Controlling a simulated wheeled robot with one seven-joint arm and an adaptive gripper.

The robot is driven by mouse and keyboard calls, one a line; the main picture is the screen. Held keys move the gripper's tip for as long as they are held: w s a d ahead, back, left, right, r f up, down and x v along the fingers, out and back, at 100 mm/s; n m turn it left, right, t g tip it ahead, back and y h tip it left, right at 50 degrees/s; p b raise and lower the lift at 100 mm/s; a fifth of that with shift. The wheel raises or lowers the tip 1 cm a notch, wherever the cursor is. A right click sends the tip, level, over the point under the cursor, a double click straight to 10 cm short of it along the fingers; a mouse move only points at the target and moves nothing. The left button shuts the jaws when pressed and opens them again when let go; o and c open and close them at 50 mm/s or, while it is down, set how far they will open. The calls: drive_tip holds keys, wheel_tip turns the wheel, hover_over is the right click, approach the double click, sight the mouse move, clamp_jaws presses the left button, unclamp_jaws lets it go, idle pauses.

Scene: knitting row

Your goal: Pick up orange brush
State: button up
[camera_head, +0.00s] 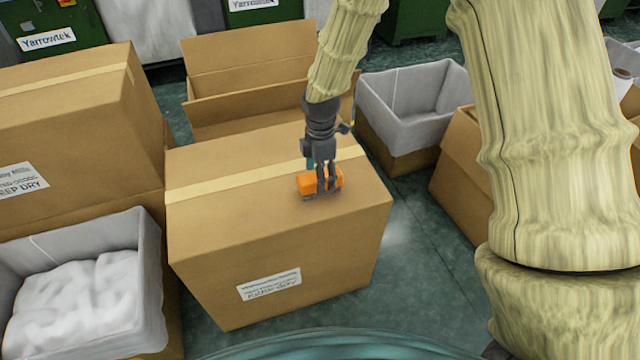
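The orange brush (306,183) sits on top of a closed cardboard box (230,222) in the middle of the head view. It has an orange block-shaped body and a dark grey strip along its lower edge. My gripper (324,184) points straight down over the brush, with its dark fingers overlapping the orange body. The fingers hide the middle of the brush. I cannot tell whether they are closed on it or only around it. The brush appears to be at the level of the box top.
An open cardboard box (245,75) stands behind. Lined bins stand at the back right (410,95) and front left (150,270), the latter holding white material. A closed box (80,110) stands left. Green floor (430,260) is clear to the right of the middle box.

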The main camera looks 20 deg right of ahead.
wheel_tip(320, 180, down, 4)
drive_tip(key=shift+r, duration=0.1)
drive_tip(key=c, duration=1.2)
drive_tip(key=shift+o, duration=0.2)
drive_tip(key=shift+r, duration=0.1)
wheel_tip(320, 180, up, 4)
drive_tip(key=shift+f, duration=0.15)
drive_tip(key=s+a, duration=0.4)
drive_tip(key=s, duration=0.3)
drive_tip(key=s+a+r+p, duration=0.1)
drive_tip(key=s+a, duration=0.2)
drive_tip(key=s, duration=0.4)
drive_tip(key=shift+a, duration=0.35)
drive_tip(key=shift+r, duration=0.1)
